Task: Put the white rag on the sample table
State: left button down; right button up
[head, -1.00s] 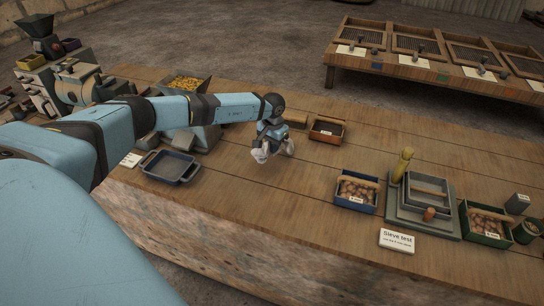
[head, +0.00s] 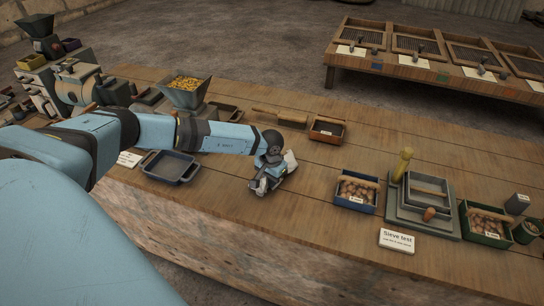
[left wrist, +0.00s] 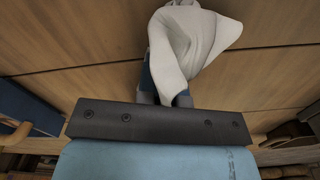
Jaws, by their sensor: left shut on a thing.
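The white rag (head: 291,161) shows as a small patch beside my left gripper (head: 264,183) in the head view, partly hidden by it. In the left wrist view the rag (left wrist: 195,40) hangs in folds from the shut fingers of my left gripper (left wrist: 166,92), over wooden planks. The gripper is over the front middle of the long wooden table (head: 222,212). I cannot tell whether the rag touches the planks. Nothing in view is marked as the sample table. My right gripper is not in view.
A blue tray (head: 170,168) lies left of the gripper. A filled blue box (head: 356,192), a sieve stack (head: 428,200) and a "Sieve test" sign (head: 397,240) stand to the right. A rolling pin (head: 279,116) and small box (head: 327,130) lie behind. Bare planks lie between.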

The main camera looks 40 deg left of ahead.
pick_arm(q)
jog(key=c, duration=0.9)
grip_release()
jog(key=s+r+p, duration=0.1)
jog(key=r+p, duration=0.1)
jog(key=r, duration=0.1)
jog(key=s+d+r+p, duration=0.1)
jog(key=r+p, duration=0.1)
jog(key=r, duration=0.1)
jog(key=s+d+r+p, duration=0.1)
jog(key=r+p, duration=0.2)
jog(key=r, duration=0.1)
jog(key=shift+s+d+r, duration=0.1)
jog(key=shift+s+d, duration=0.1)
jog(key=shift+d, duration=0.05)
jog(key=shift+f, duration=0.2)
jog(key=c, duration=0.4)
jog(key=shift+s+a+f, duration=0.15)
jog(key=shift+a+f, duration=0.45)
jog(key=shift+f, duration=0.2)
grip_shut()
jog(key=f, duration=0.1)
jog(key=a+f, duration=0.1)
jog(key=f, duration=0.1)
jog(key=shift+s+f, duration=0.15)
jog(key=shift+f, duration=0.45)
